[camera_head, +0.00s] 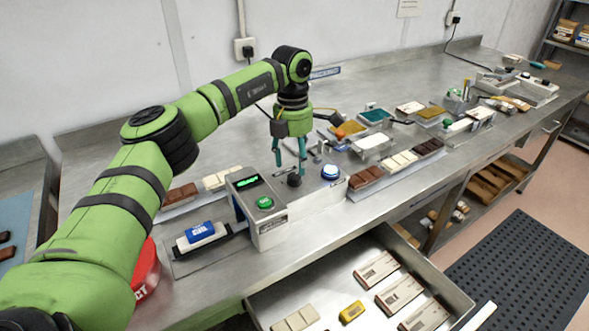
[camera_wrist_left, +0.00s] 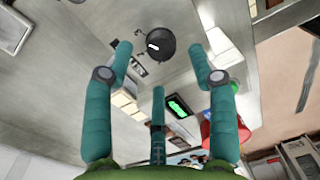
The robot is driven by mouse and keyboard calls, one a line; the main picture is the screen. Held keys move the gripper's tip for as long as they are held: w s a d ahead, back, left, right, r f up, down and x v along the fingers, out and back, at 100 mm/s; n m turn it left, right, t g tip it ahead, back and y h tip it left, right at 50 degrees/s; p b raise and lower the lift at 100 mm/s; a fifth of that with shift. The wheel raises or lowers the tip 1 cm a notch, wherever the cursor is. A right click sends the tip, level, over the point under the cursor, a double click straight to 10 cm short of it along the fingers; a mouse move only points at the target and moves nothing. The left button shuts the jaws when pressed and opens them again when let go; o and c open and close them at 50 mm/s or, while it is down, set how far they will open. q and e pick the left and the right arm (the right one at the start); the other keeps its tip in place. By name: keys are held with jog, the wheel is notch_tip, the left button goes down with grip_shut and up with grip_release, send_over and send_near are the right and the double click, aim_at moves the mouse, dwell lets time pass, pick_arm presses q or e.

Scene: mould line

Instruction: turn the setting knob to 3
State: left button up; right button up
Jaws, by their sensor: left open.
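The setting knob (camera_head: 294,181) is a small black dial on a steel panel, between the box with the green button and the blue button. In the left wrist view the knob (camera_wrist_left: 160,44) is round, with a white mark on its face. My right gripper is not in view.
A grey box with a green button (camera_head: 265,203) and lit display stands left of the knob. A domed blue button (camera_head: 331,172) is close on the right. Chocolate bars (camera_head: 366,178) and moulds lie further right. An open drawer (camera_head: 262,312) is in front.

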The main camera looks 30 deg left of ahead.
aim_at(294, 174)
pick_arm(q)
notch_tip(294, 174, up, 8)
jog(key=shift+a, duration=0.15)
jog(key=shift+w, duration=0.1)
dwell(0.4)
